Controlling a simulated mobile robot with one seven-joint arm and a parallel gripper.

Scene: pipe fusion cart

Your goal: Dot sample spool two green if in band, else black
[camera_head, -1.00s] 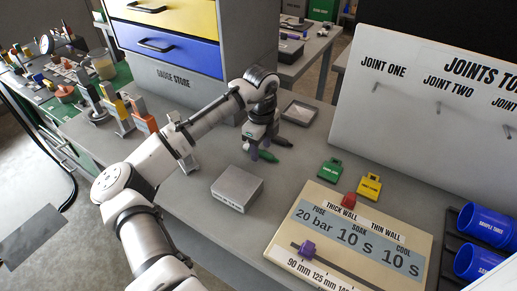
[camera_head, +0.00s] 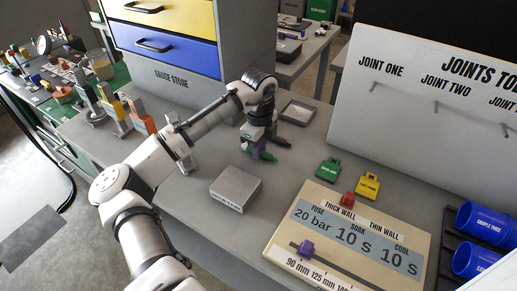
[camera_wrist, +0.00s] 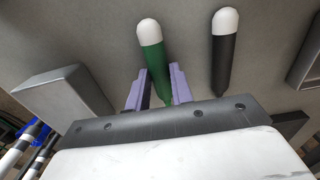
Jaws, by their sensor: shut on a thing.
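My gripper (camera_wrist: 158,88) is shut on the green marker (camera_wrist: 153,45), which has a white end and sits between the two purple fingers. The black marker (camera_wrist: 224,50), also white-ended, lies beside it to the right, apart from the fingers. In the head view my gripper (camera_head: 259,152) is low over the grey bench, left of the green and yellow tags. Two blue sample spools lie in a dark rack at the right: the upper spool (camera_head: 486,222) reads sample three, and the lower spool (camera_head: 475,259) has a label too small to read surely.
A grey block (camera_head: 236,188) and a fusion settings panel (camera_head: 350,240) with a purple slider stand on the bench. A green tag (camera_head: 328,168), yellow tag (camera_head: 368,185) and shallow tray (camera_head: 298,112) lie nearby. The gauge store (camera_head: 190,80) stands behind; a white joints board (camera_head: 430,110) stands right.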

